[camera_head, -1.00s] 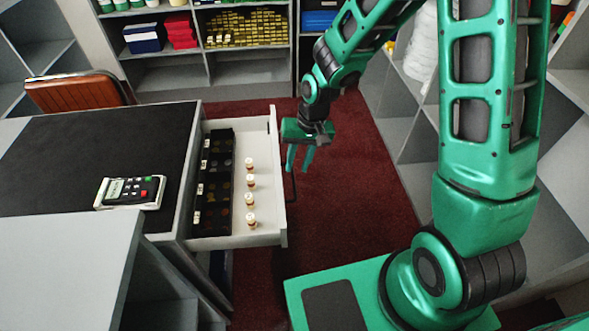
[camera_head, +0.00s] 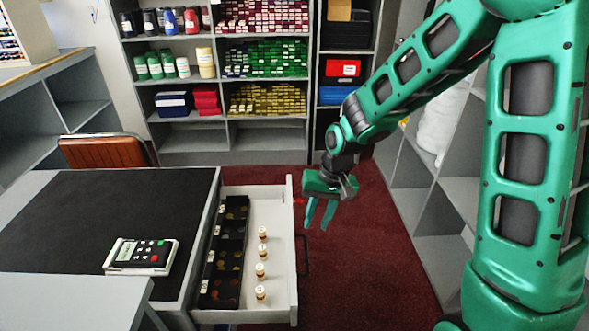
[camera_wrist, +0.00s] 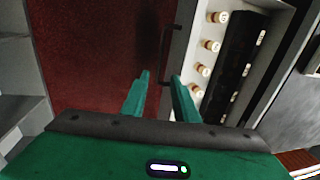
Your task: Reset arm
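My gripper (camera_head: 318,213) hangs at the end of my green arm, just right of the open drawer's front, with its fingers pointing down over the dark red carpet. In the wrist view its two green fingers (camera_wrist: 160,92) are apart with nothing between them, so it is open and empty. The drawer (camera_head: 281,193) is pulled out from the counter. It holds a black divided tray (camera_head: 226,262) and a row of several small bottles with pale caps (camera_head: 260,270). The drawer's dark handle (camera_wrist: 167,43) shows beyond the fingers in the wrist view.
A calculator (camera_head: 141,254) lies on the dark counter top (camera_head: 95,215). A brown chair (camera_head: 103,152) stands behind it. Shelves with stacked coloured goods (camera_head: 267,60) line the back, and grey shelving (camera_head: 420,190) stands at right. The carpet (camera_head: 365,255) between is clear.

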